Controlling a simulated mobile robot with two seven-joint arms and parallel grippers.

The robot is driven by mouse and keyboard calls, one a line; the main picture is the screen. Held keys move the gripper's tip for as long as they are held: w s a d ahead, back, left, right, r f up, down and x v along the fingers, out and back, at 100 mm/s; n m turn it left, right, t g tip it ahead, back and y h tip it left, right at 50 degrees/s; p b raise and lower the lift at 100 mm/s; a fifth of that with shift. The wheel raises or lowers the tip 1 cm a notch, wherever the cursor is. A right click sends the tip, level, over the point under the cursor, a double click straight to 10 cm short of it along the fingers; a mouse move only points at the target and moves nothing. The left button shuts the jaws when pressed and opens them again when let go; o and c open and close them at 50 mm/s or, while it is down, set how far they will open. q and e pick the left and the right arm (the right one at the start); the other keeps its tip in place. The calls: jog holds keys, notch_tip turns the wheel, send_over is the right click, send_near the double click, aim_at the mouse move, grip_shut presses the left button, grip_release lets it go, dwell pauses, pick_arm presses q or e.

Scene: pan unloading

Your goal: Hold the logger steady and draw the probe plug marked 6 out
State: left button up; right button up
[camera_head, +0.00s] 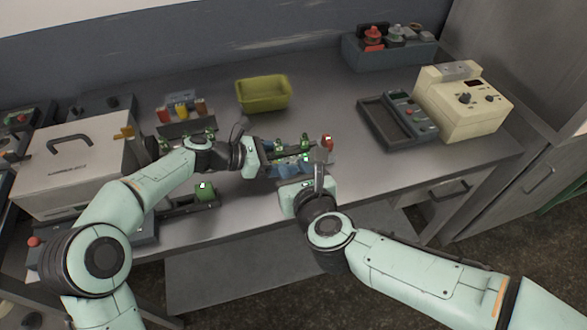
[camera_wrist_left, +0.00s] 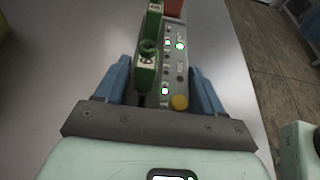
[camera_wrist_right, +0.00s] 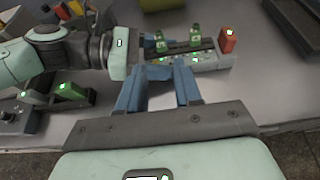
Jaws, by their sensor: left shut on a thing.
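The logger (camera_wrist_left: 181,68) is a narrow grey bar with lit green indicators, buttons and a yellow knob. Green plugs (camera_wrist_left: 146,66) stand upright along it, with a red-orange plug (camera_wrist_right: 228,39) at its far end. White labels show on the plugs, but I cannot surely read a 6. My left gripper (camera_wrist_left: 163,88) is shut on the logger's near end, a blue finger on each side. The logger also shows in the right wrist view (camera_wrist_right: 213,61). My right gripper (camera_wrist_right: 159,82) is open and empty, on the logger's front side, short of the plugs.
A yellow-green bin (camera_head: 263,96) stands behind the logger. A dark tray (camera_head: 398,120) and a cream instrument (camera_head: 463,103) are to the right. A white lidded box (camera_head: 75,160) is at the left. A separate green block (camera_head: 205,190) sits at the front. The middle right of the bench is clear.

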aim_at(279, 145)
jog(key=x, duration=1.1)
jog(key=shift+w+f, duration=0.1)
jog(key=shift+w, duration=0.25)
grip_shut()
